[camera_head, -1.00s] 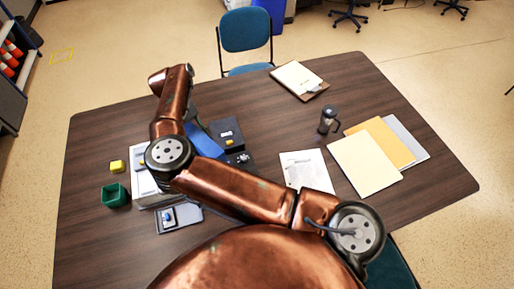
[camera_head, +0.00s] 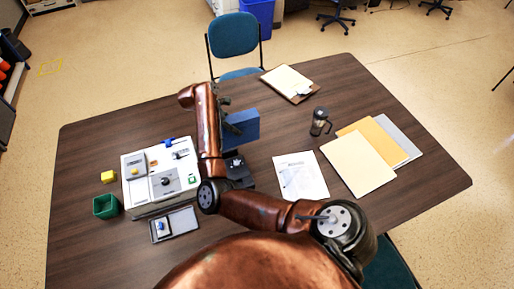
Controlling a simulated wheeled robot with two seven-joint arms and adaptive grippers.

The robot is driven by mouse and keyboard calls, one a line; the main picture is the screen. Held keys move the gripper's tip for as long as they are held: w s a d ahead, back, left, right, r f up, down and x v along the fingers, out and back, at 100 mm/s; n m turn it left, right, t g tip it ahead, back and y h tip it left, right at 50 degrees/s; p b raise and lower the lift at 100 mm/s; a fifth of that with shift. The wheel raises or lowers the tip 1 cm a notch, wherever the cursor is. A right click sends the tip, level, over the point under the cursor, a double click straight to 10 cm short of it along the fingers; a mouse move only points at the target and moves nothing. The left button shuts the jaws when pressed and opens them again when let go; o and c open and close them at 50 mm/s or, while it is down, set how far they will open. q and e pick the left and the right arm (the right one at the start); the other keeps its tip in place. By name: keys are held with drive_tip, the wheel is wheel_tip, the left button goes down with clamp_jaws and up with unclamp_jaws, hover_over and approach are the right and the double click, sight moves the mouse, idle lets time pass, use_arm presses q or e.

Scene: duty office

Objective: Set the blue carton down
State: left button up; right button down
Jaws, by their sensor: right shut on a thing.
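The blue carton (camera_head: 243,130) stands upright at the middle of the table, right of my right forearm. My right gripper (camera_head: 230,125) is shut on its left side; the arm hides much of the gripper and the carton's left edge. I cannot tell whether the carton's bottom touches the table. The wooden table (camera_head: 330,220) has bare surface behind and to the right of the carton. My left gripper is not in view.
A black device (camera_head: 238,172) lies just in front of the carton. Papers (camera_head: 300,176), a dark press jug (camera_head: 320,122), folders (camera_head: 358,165) and a clipboard (camera_head: 290,83) are right.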

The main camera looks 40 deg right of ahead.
sight(254, 130)
drive_tip(key=s+d+f, duration=0.1)
drive_tip(key=d, duration=0.1)
drive_tip(key=s+d+f+p, duration=0.1)
drive_tip(key=s+d, duration=0.1)
drive_tip(key=s+d+f+p, duration=0.1)
drive_tip(key=d, duration=0.1)
drive_tip(key=shift+s+d, duration=0.35)
drive_tip(key=s+a+f+p+x, duration=0.1)
drive_tip(key=x, duration=0.9)
drive_tip(key=shift+a, duration=0.35)
drive_tip(key=c, duration=1.6)
unclamp_jaws()
drive_tip(key=o, duration=0.4)
drive_tip(key=shift+c, duration=0.2)
drive_tip(key=shift+o, duration=0.3)
drive_tip(key=shift+r, duration=0.1)
drive_tip(key=shift+w, duration=0.1)
